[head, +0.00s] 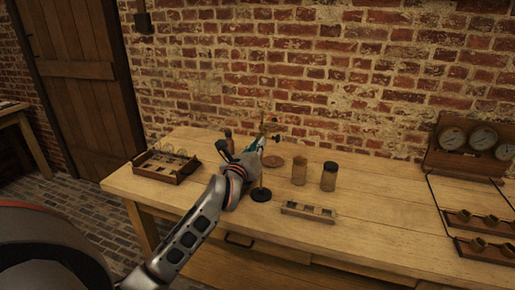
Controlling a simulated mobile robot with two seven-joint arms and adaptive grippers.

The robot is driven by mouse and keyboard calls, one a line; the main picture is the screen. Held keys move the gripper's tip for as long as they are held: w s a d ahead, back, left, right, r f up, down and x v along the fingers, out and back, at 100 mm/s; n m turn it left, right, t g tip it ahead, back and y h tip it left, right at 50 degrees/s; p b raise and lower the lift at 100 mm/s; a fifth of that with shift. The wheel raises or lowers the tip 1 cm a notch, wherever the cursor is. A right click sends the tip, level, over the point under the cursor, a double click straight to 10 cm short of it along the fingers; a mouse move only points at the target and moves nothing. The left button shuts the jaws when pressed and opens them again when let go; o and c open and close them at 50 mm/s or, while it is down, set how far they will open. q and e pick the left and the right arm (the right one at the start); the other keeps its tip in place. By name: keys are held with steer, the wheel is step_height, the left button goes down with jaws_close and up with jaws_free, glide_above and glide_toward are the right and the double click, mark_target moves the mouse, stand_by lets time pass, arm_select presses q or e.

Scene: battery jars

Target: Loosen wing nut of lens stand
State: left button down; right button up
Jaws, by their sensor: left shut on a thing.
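The lens stand has a round black base (261,195) on the workbench and a thin upright rod. Brass fittings (264,125) and a small dark knob show near its top. My left gripper (258,146) reaches in from the left and is shut at the upper part of the stand. The fingers cover what they hold, so I cannot make out the wing nut itself. The stand looks upright. My right gripper is not in view.
The wooden workbench (400,220) stands against a brick wall. A tray of small items (165,168) is at left. Two jars (299,174) (329,177) stand right of the stand, with a slotted block (309,212) in front. A gauge panel (472,145) is far right.

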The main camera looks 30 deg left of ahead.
arm_select(q)
steer(key=shift+n, duration=0.6)
steer(key=shift+b, duration=0.3)
steer(key=shift+r, duration=0.1)
steer(key=c, duration=2.1)
jaws_free()
steer(key=shift+d, duration=0.1)
steer(key=v, duration=1.2)
